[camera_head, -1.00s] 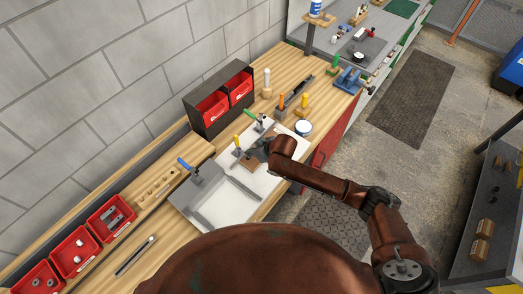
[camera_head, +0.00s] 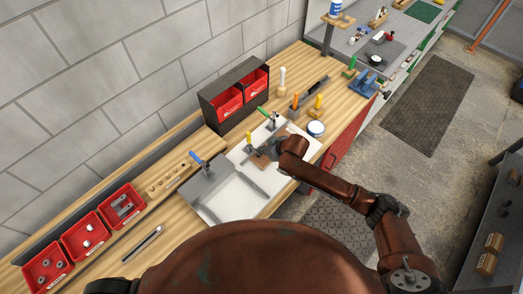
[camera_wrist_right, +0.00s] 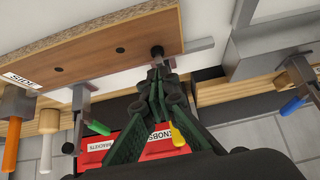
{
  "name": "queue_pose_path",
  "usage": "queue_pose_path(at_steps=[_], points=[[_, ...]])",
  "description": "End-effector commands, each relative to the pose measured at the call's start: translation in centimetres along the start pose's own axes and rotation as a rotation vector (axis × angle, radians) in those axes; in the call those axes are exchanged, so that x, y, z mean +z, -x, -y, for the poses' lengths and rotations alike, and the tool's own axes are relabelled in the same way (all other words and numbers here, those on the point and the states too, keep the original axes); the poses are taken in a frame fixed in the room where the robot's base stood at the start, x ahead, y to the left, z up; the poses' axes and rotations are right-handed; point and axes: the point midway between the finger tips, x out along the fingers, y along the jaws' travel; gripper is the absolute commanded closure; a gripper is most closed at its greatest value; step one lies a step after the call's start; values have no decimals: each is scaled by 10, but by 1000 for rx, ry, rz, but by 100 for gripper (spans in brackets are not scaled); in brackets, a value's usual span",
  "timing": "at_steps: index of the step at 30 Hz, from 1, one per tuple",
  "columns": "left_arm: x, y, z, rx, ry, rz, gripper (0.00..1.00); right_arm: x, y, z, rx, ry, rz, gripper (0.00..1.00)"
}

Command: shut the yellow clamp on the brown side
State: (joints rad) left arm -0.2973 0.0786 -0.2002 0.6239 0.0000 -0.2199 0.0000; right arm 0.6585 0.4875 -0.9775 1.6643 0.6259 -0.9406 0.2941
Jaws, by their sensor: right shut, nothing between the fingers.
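The yellow clamp (camera_head: 249,140) stands on the white board by the brown block in the head view, its handle pointing up. In the head view the brown piece (camera_head: 260,160) is partly hidden by my right gripper (camera_head: 268,151). My left gripper is not in view.
A green-handled clamp (camera_head: 262,110) and a blue-handled clamp (camera_head: 197,158) stand on either side of the yellow one. A dark rack with red bins (camera_head: 230,104) stands behind.

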Motion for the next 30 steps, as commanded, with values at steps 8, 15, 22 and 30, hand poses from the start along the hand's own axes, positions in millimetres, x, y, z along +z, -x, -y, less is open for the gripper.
queue_pose_path(at_steps=[8, 15, 22, 30], points=[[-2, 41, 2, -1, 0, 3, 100, -25, 30, 0, 0, 0, -2, 100], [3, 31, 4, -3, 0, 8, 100, -17, 72, 0, 1, 2, -3, 100], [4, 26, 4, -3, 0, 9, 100, -14, 112, -1, 2, 1, -3, 100], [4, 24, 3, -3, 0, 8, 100, -13, 128, 0, 1, 0, -2, 100]])
